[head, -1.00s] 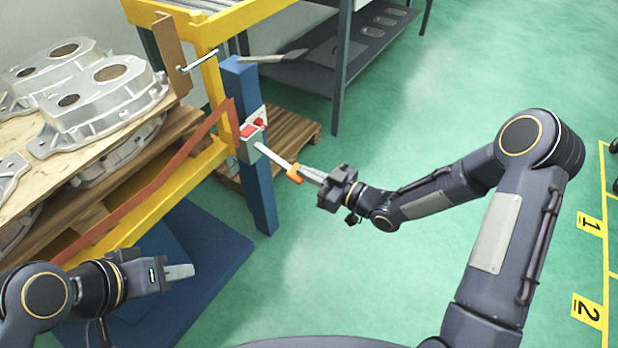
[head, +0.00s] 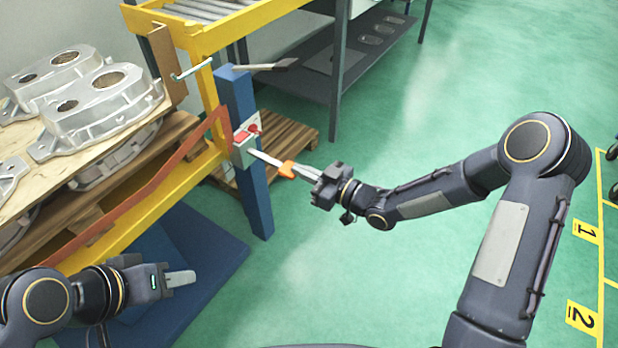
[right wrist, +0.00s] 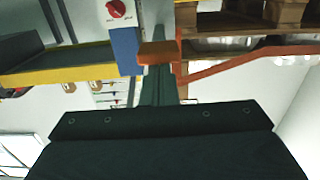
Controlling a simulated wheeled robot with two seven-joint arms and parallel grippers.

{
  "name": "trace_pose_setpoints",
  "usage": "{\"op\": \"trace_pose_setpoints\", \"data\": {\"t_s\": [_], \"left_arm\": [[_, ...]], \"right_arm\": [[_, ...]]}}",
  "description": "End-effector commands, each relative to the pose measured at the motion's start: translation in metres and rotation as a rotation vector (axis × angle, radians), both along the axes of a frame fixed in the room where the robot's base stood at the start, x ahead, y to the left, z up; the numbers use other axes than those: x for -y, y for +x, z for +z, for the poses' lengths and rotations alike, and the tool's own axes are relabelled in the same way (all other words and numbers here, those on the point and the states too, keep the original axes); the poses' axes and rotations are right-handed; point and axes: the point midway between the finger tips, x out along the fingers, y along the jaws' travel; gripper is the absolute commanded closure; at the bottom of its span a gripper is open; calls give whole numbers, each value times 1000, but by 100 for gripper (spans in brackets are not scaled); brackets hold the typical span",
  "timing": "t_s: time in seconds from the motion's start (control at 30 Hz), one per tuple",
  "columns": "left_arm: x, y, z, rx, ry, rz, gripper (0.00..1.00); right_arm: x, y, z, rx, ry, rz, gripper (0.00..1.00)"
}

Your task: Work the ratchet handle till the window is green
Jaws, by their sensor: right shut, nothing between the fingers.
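The ratchet handle (head: 267,159) is a pale metal lever with an orange grip (head: 287,170). It sticks out to the right and slopes down from a grey box (head: 243,152) on a blue post. The small window (head: 241,136) on the box looks red, beside a red knob (head: 255,129). My right gripper (head: 302,172) is shut with nothing between its fingers, its tips at the orange grip. In the right wrist view the orange grip (right wrist: 158,54) lies across the fingertips. My left gripper (head: 181,279) is empty at lower left, away from the handle; its finger gap is hidden.
A yellow roller frame (head: 190,35) stands behind the blue post (head: 258,200). Castings (head: 100,105) lie on boards at left beside an orange-red rail (head: 150,187). A dark shelf (head: 320,70) stands at the back.

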Motion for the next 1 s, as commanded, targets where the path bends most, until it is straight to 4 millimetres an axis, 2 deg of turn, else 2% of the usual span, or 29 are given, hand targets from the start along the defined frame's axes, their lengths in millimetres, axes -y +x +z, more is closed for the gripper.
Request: {"op": "trace_pose_setpoints", "data": {"t_s": [0.3, 0.5, 0.67, 1.0], "left_arm": [[0, 0, 9, 0, 0, 0, 64], [0, 0, 11, 0, 0, 0, 64], [0, 0, 12, 0, 0, 0, 64], [0, 0, 12, 0, 0, 0, 64]], "right_arm": [[52, -36, 0, 0, 1, -5, 100], [74, -52, 0, 3, 3, -3, 100], [81, -58, -1, 4, 3, -1, 100], [81, -58, 0, 5, 4, 0, 100]]}}
